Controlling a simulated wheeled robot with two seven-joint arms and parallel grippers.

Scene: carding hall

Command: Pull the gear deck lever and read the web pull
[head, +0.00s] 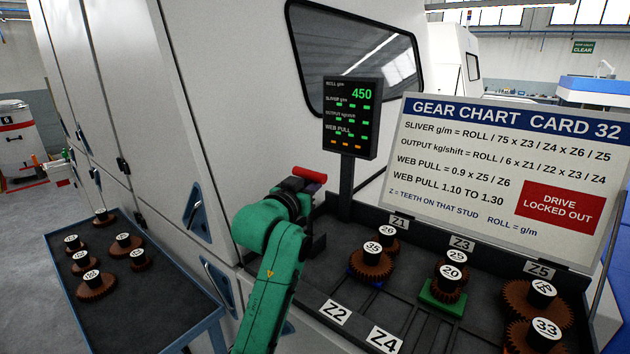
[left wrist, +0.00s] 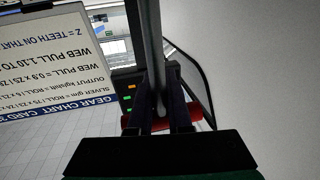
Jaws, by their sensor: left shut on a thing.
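The lever has a red grip (head: 309,174) and stands at the left end of the gear deck (head: 318,278). My left gripper (head: 299,184), on the green arm, is shut on this red grip. In the left wrist view the red grip (left wrist: 194,116) lies across and between the dark fingers (left wrist: 160,112). The display (head: 350,118) above the deck shows 450 in green for roll g/m. Its sliver, output and web pull rows show only small green marks, with no readable number. My right gripper is in neither view.
The gear chart card (head: 505,170) bears a red "drive locked out" sign (head: 561,207). Numbered gears (head: 371,262) sit on the deck's studs, near Z labels. A side table (head: 150,308) at left holds several spare gears (head: 97,285). The white machine cabinet (head: 215,90) stands behind my arm.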

